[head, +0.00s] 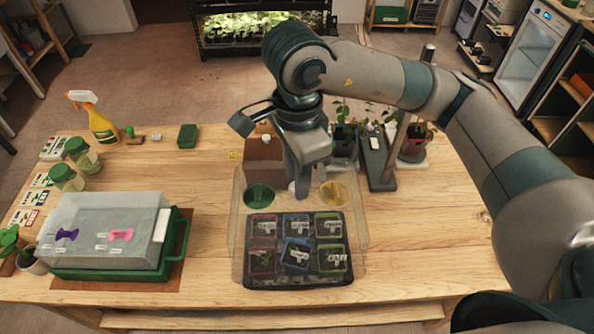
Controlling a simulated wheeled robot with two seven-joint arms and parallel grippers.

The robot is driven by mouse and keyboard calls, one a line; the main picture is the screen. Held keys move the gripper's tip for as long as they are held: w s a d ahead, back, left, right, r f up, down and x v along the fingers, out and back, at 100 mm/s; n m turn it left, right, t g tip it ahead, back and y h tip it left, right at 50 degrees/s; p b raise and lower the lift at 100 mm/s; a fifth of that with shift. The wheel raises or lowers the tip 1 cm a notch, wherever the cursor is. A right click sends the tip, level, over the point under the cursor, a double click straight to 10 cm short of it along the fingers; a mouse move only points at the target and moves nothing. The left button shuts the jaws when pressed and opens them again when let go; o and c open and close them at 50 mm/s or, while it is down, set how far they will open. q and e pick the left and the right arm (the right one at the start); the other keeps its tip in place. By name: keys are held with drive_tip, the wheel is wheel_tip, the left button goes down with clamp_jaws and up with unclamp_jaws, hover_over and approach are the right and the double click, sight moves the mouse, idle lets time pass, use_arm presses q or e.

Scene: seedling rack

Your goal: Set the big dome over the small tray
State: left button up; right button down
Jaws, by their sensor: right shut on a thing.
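The big dome (348,222) is a clear cover with a green round vent and a yellow round vent on its top. My right gripper (300,190) is shut on it between the two vents, reaching down from above. The small tray (298,282) is black and holds several small square pots with white labels. The dome's clear outline overlaps the tray and reaches past it at the back and sides. I cannot tell whether its rim touches the table or hangs above it. My left gripper is not in view.
At left, another clear dome (88,215) with purple and pink parts sits on a green tray (178,250). A spray bottle (95,120), jars (82,155) and a green sponge (188,136) stand behind. Potted plants (414,148) stand at back right. The table's right side is clear.

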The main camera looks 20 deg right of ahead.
sight(297, 204)
drive_tip(key=shift+f+b, duration=0.35)
drive_tip(key=shift+f, duration=0.9)
drive_tip(key=shift+f+b, duration=0.3)
use_arm(q)
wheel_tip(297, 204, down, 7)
drive_tip(key=b, duration=0.6)
use_arm(e)
drive_tip(key=shift+f, duration=2.55)
drive_tip(key=shift+f+b, duration=0.65)
drive_tip(key=shift+b, duration=0.35)
drive_tip(key=shift+f+b, duration=0.25)
drive_tip(key=shift+b, duration=0.05)
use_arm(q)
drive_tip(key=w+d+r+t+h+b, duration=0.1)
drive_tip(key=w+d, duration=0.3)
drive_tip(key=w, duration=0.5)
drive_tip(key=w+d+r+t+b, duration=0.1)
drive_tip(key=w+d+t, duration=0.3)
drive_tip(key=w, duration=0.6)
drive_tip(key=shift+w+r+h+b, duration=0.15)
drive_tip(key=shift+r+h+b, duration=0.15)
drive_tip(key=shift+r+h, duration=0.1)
use_arm(e)
drive_tip(key=shift+f, duration=1.05)
